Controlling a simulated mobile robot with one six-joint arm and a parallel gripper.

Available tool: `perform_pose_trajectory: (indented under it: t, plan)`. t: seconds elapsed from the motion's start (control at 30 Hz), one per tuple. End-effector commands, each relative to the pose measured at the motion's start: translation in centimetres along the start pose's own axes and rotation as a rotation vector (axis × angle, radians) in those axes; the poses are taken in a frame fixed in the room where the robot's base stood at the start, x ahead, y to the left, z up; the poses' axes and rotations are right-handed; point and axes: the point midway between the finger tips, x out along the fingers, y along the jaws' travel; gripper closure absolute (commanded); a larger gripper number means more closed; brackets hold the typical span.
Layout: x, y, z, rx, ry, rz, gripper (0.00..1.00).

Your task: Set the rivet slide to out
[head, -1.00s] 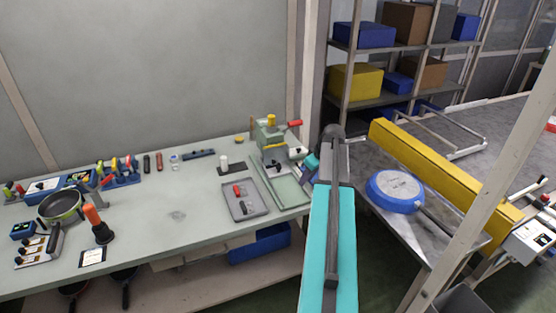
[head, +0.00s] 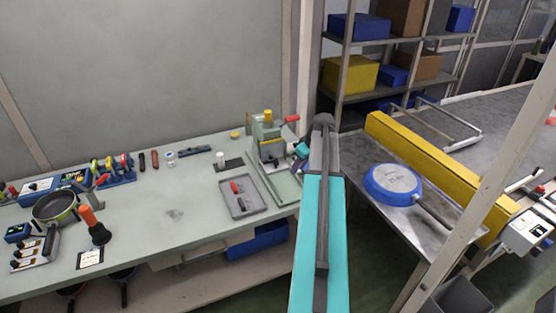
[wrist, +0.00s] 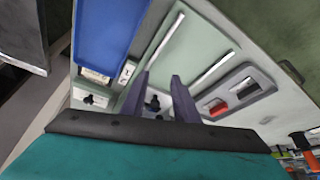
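The green press (head: 266,135) stands at the bench's right end, with a yellow top and a red-ended lever. My gripper (head: 301,152) is at its right side, partly hidden behind my arm. In the wrist view my gripper (wrist: 160,84) has its two purple fingers apart. A small black knob (wrist: 153,103) shows between them, low near the finger bases; I cannot tell whether they touch it. A second black knob (wrist: 97,100) sits on a pale block to the left. Neither view has a readable label marking the rivet slide or its position.
A grey tray (head: 240,199) with a red-handled item lies left of the press; it also shows in the wrist view (wrist: 262,77). A blue pan (head: 392,184) rests on the metal table at right, beside a yellow beam (head: 440,165).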

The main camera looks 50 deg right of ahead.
Motion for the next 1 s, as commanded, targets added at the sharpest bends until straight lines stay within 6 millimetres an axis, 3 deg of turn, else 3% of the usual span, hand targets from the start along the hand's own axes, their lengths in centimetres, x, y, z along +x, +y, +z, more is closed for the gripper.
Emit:
perform_pose_trajectory:
  t: [0.8, 1.0]
  plan:
    - [3.9, 0.1, -9.8, 0.000, -0.001, -0.002, 0.73]
    - [5.8, 0.1, -9.6, 0.003, -0.001, -0.001, 0.73]
